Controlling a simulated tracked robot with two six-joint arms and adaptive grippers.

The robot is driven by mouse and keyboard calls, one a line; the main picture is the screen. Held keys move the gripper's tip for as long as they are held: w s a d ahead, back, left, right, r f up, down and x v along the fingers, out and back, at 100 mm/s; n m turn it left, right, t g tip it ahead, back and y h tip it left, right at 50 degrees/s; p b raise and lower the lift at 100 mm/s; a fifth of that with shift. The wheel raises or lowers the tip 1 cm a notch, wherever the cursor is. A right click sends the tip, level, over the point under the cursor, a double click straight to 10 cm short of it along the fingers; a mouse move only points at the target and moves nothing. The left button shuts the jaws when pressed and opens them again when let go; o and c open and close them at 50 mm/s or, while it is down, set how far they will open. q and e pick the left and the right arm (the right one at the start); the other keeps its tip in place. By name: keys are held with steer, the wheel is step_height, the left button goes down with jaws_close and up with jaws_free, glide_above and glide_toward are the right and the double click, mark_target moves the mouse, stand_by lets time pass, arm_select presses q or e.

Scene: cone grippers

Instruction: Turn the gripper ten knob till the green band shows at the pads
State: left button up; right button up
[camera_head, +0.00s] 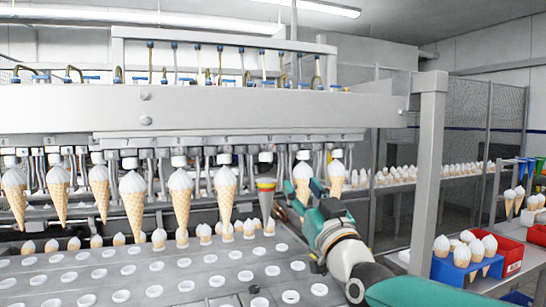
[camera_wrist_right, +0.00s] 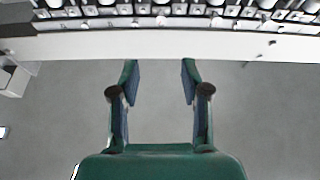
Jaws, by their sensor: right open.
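A grey gauge cone (camera_head: 266,200) hangs point down in the row of cone grippers under the long rail. Red, yellow and orange bands show on its upper part; I cannot make out a green one. The number labels are too small to tell which is ten. My right gripper (camera_head: 289,192) is just right of the gauge cone, in front of the row. In the right wrist view its jaws (camera_wrist_right: 160,78) are apart with nothing between them. My left gripper is not in view.
Ice-cream cones (camera_head: 134,200) hang along the row on both sides. A perforated metal plate (camera_head: 200,285) lies below. A grey post (camera_head: 429,170) stands right of my arm. A blue rack (camera_head: 463,268) with cones and a red bin (camera_head: 508,255) are at the right.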

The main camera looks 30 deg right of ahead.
mark_target(272, 150)
steer(key=p+x, duration=0.7)
steer(key=x, duration=0.8)
steer(key=shift+w+p, duration=0.25)
steer(key=shift+p, duration=0.1)
steer(key=shift+w+d, duration=0.15)
steer(key=shift+w, duration=0.45)
jaws_close()
